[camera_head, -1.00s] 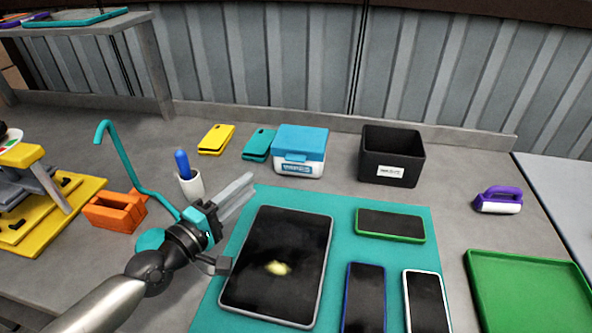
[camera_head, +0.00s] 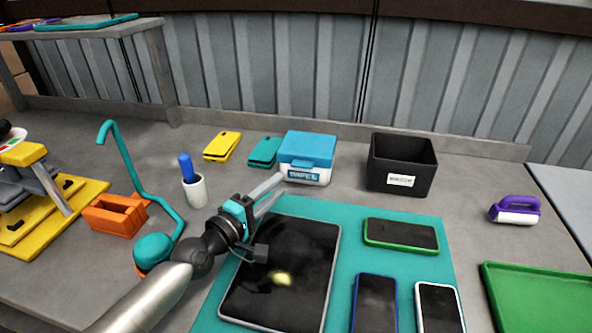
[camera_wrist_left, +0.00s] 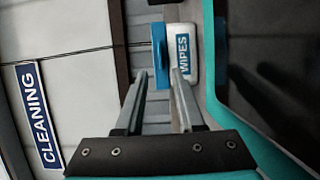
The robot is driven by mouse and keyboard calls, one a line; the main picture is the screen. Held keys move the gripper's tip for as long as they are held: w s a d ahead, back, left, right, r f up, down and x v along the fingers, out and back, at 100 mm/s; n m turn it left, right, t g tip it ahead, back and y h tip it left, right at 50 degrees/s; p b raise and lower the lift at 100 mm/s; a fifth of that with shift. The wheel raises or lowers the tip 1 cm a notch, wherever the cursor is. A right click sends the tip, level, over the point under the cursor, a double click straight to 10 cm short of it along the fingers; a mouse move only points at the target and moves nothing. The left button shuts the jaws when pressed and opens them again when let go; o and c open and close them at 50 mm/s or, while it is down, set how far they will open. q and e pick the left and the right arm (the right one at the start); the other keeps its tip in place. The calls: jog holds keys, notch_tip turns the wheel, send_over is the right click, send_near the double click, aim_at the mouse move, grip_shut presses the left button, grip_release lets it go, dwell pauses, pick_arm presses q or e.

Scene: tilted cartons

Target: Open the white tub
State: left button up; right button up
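The white tub (camera_head: 295,175) stands at the back of the bench with its blue lid (camera_head: 310,146) down. A blue latch tab shows on its front, above a "WIPES" label. In the left wrist view the tub (camera_wrist_left: 183,58) and the blue lid (camera_wrist_left: 160,52) lie just beyond the fingertips. My left gripper (camera_head: 281,184) is open and empty, its fingers pointing at the tub's front left corner. The wrist view shows a clear gap between the fingers (camera_wrist_left: 158,74). I cannot tell whether a fingertip touches the tub. My right gripper is not in view.
A black bin (camera_head: 402,165) stands right of the tub. Teal (camera_head: 264,152) and yellow (camera_head: 222,146) cases lie to its left. A white cup (camera_head: 194,190) with a blue-handled tool is near my arm. A tablet (camera_head: 282,270) and several phones lie on the teal mat (camera_head: 345,232).

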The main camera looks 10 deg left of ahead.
aim_at(300, 167)
pick_arm(q)
jog(key=b+x, duration=0.1)
jog(key=x, duration=0.5)
jog(key=shift+w, duration=0.1)
jog(key=shift+w+d, duration=0.3)
jog(key=shift+w, duration=0.3)
jog(key=shift+w+d, duration=0.1)
jog(key=shift+w, duration=0.1)
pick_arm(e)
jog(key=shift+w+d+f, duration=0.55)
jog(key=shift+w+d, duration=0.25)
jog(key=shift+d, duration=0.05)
pick_arm(q)
jog(key=shift+c, duration=0.2)
jog(key=c, duration=0.4)
grip_shut()
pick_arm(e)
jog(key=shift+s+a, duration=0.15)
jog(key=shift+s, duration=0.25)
